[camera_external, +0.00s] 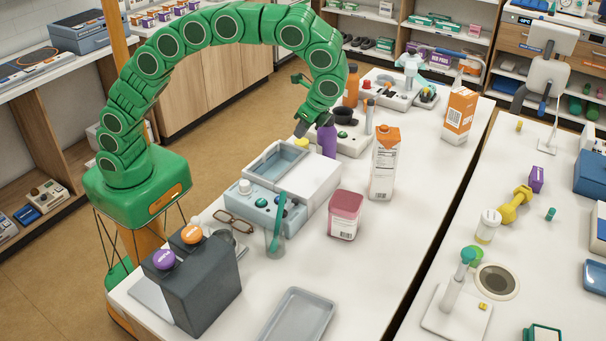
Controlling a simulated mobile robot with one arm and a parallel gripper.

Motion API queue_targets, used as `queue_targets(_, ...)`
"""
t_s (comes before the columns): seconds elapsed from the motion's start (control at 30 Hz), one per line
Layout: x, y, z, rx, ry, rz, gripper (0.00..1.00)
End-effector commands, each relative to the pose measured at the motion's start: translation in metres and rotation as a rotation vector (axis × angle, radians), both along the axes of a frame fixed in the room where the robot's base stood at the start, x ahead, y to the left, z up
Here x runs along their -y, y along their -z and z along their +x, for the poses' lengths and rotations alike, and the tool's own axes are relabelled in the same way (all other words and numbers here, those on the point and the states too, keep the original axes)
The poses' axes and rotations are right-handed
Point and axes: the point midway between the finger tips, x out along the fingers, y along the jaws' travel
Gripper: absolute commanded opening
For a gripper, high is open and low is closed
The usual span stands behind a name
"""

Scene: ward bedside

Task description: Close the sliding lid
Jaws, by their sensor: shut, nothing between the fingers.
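A white and pale-blue box unit (262,208) sits on the white table left of centre. A recessed grey-blue opening (283,160) shows in its top at the back left. A plain white panel (316,177), which looks like the sliding lid, lies to the right of this opening, so the opening is uncovered. My gripper (302,129) is shut and empty. It hangs from my green arm, above and behind the unit's back edge in the picture. Its fingertips are small here, and I cannot tell whether they touch the lid.
A purple bottle (327,140) stands close to the right of my gripper. An orange carton (384,163) and a pink tub (345,214) stand right of the unit. Glasses (234,221) and a beaker with a teal stick (277,232) are in front. Table space at the right front is clear.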

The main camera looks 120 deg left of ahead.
Motion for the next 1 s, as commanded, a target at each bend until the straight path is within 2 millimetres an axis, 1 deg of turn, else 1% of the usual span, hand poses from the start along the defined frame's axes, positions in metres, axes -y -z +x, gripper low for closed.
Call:
queue_targets(0.27, 0.001, 0.021, -0.012, -0.006, 0.000, -0.003, 0.00)
queue_targets(0.87, 0.000, 0.087, -0.045, -0.004, -0.001, -0.003, 0.00)
queue_targets(0.9, 0.000, 0.089, -0.048, -0.004, -0.001, -0.003, 0.00)
queue_targets(1.0, 0.001, 0.085, -0.058, -0.001, -0.002, -0.001, 0.00)
